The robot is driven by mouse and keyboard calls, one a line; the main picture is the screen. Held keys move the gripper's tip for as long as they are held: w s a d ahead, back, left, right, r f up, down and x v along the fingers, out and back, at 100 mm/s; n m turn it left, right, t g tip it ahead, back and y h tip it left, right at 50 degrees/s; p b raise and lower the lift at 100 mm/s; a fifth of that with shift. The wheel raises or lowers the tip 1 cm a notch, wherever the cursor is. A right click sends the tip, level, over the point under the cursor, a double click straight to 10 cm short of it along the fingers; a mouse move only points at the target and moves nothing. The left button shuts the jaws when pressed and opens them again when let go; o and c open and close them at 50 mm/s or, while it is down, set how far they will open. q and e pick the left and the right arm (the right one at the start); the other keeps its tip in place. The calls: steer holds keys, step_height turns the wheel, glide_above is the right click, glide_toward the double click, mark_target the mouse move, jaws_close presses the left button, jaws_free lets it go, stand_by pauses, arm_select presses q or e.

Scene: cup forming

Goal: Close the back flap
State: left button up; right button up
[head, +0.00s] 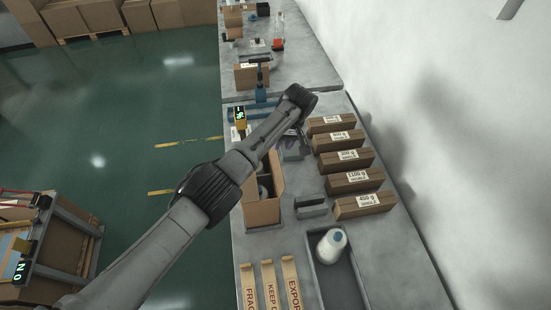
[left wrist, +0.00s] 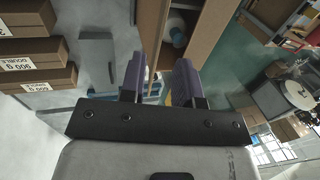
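An open cardboard box (head: 262,213) stands on the grey bench, partly covered by my left arm. A pale rounded item lies inside it; the box also shows in the left wrist view (left wrist: 207,42). My left gripper (head: 292,143) is just right of the box's far end, low and mostly hidden under my wrist. In the left wrist view its two purple fingers (left wrist: 160,75) are apart with nothing clearly between them, beside the box. The back flap cannot be made out clearly behind my arm. My right gripper is not in view.
Several labelled closed cartons (head: 345,160) line the bench's right side. A grey tray (head: 338,284) with a white bottle (head: 331,246) and printed strips (head: 268,285) lie nearer. A small display (head: 240,115) and a blue tool (head: 261,92) stand beyond the box.

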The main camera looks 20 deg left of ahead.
mark_target(273, 165)
arm_select(q)
steer(key=x, duration=0.9)
steer(key=shift+d, duration=0.1)
jaws_close()
